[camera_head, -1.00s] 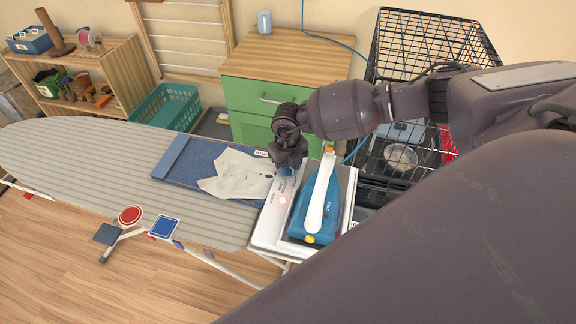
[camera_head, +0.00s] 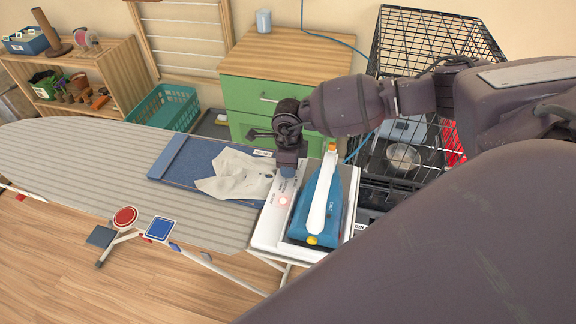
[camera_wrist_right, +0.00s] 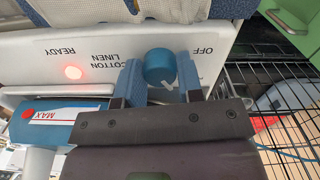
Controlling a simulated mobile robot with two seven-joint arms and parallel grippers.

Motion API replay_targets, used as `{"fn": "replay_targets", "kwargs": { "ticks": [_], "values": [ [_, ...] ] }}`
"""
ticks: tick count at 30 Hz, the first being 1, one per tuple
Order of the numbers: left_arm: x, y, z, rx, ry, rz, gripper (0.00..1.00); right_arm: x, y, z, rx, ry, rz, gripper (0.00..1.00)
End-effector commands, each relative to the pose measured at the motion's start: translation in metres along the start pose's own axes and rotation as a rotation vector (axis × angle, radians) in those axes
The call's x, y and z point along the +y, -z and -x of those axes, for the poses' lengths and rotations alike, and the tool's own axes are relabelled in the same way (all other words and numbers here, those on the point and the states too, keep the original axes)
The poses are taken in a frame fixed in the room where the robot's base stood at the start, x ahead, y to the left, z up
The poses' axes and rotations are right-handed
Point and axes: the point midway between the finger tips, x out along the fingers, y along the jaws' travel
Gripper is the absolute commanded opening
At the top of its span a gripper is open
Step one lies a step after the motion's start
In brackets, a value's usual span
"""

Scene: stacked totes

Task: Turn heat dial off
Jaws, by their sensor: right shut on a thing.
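The heat dial (camera_wrist_right: 158,64) is a blue round knob on the white iron station (camera_wrist_right: 25,50). In the right wrist view a white pointer shows at its lower side. The word OFF is printed to the right of the dial, LINEN and COTTON to its left. My right gripper (camera_wrist_right: 161,78) has one blue-grey finger on each side of the dial and is shut on it. In the head view my right gripper (camera_head: 289,172) hides the dial. The blue and white iron (camera_head: 318,207) rests on the station beside it. My left gripper is not in view.
A READY lamp (camera_wrist_right: 73,72) glows red on the panel. A pale cloth (camera_head: 235,175) lies on the striped ironing board (camera_head: 90,165) left of the station. A black wire crate (camera_head: 430,40) stands close on the right. A green cabinet (camera_head: 240,95) stands behind.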

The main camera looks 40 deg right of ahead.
Motion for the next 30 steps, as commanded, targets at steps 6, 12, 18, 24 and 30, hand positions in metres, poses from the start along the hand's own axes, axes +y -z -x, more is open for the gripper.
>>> {"fn": "replay_targets", "kwargs": {
  "ticks": [6,12,18,24,30],
  "values": [
    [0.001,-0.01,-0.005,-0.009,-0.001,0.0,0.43,-0.001,-0.001,-0.001,-0.001,0.0,0.206,0.1],
    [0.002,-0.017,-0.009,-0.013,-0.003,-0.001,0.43,-0.001,0.0,-0.001,0.0,0.0,0.395,0.1],
    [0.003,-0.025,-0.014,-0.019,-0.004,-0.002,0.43,-0.001,-0.001,-0.001,0.0,0.001,0.586,0.1],
    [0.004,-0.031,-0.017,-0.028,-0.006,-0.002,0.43,-0.001,0.0,-0.001,0.0,0.001,0.758,0.1],
    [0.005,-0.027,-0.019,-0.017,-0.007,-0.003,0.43,-0.001,0.0,-0.001,0.0,0.001,0.893,0.1]
  ]
}}
